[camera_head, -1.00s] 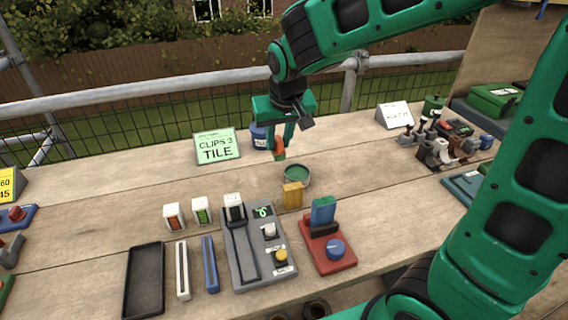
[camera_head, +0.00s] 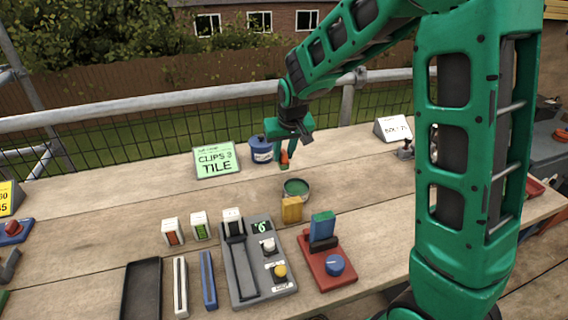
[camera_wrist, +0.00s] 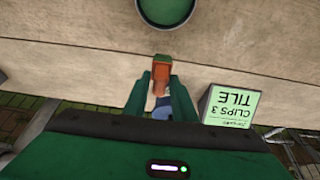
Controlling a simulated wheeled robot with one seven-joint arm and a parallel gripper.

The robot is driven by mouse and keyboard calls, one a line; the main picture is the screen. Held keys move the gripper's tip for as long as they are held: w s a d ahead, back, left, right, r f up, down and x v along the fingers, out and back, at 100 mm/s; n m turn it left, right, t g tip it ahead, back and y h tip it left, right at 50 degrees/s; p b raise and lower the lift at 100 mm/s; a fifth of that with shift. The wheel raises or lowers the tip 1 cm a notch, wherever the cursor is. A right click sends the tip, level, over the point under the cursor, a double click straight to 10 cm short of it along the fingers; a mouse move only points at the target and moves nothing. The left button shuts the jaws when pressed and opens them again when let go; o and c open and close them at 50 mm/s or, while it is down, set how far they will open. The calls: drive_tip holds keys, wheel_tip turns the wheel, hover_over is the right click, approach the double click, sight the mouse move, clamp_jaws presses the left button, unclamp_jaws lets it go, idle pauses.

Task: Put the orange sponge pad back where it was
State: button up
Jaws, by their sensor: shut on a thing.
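The orange sponge pad (camera_head: 285,157) is between the fingers of my gripper (camera_head: 283,160), which is shut on it. It hangs behind the round green-topped tin (camera_head: 296,188) and right of the blue pot (camera_head: 262,152). I cannot tell whether the pad touches the bench.
A "CLIPS 3 TILE" sign (camera_head: 217,160) stands left of the pot. Bare bench (camera_head: 350,170) lies to the right. My arm hides part of the right side.

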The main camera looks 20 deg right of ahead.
sight(283, 162)
wheel_tip(283, 162, down, 4)
drive_tip(key=shift+r, duration=0.1)
drive_tip(key=o, duration=1)
drive_tip(key=v, duration=1.2)
drive_tip(key=shift+a, duration=0.1)
